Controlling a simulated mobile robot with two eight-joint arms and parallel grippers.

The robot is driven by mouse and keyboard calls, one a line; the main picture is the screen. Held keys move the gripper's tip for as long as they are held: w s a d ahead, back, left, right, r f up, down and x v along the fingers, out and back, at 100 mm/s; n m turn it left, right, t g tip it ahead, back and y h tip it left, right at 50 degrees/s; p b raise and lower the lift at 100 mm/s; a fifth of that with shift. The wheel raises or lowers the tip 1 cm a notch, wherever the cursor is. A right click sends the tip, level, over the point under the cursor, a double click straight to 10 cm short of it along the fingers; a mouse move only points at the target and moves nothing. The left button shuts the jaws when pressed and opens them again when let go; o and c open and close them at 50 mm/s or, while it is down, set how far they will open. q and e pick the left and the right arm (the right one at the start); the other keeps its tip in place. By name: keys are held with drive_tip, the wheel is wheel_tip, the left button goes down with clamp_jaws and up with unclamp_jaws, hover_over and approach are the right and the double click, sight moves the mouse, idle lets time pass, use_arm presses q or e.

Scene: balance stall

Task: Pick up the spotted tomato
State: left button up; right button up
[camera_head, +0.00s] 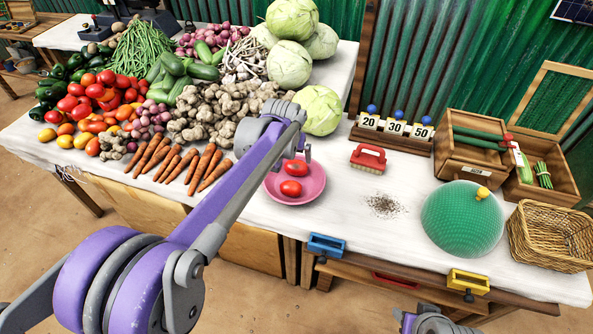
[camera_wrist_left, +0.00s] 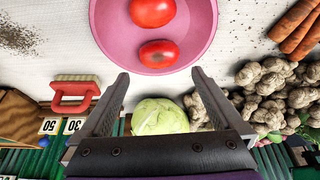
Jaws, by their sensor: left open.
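Two red tomatoes lie in a pink bowl (camera_head: 272,196), which also shows in the left wrist view (camera_wrist_left: 104,30). The far tomato (camera_head: 295,167) is the one nearer my fingers in the left wrist view (camera_wrist_left: 158,54); it seems to carry small dark marks, though spots are hard to make out. The front tomato (camera_head: 291,188) looks plainer in the left wrist view (camera_wrist_left: 152,12). My left gripper (camera_wrist_left: 160,75) is open and empty, its fingers spread at the bowl's back edge. In the head view my left arm partly hides the bowl's surroundings.
Ginger roots (camera_head: 212,112), carrots (camera_head: 208,168) and a cabbage (camera_head: 321,110) lie beside and behind the bowl. A red brush (camera_head: 369,157), number tags (camera_head: 396,127), a green dome (camera_head: 460,218) and a wicker basket (camera_head: 552,236) stand to the right.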

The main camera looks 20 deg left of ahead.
sight(295, 164)
use_arm(q)
drive_tip(key=x, duration=0.4)
drive_tip(key=shift+w+b+x, duration=0.2)
drive_tip(key=shift+b+x, duration=0.5)
drive_tip(key=shift+x, duration=2.1)
drive_tip(key=shift+r, duration=0.1)
drive_tip(key=c, duration=1)
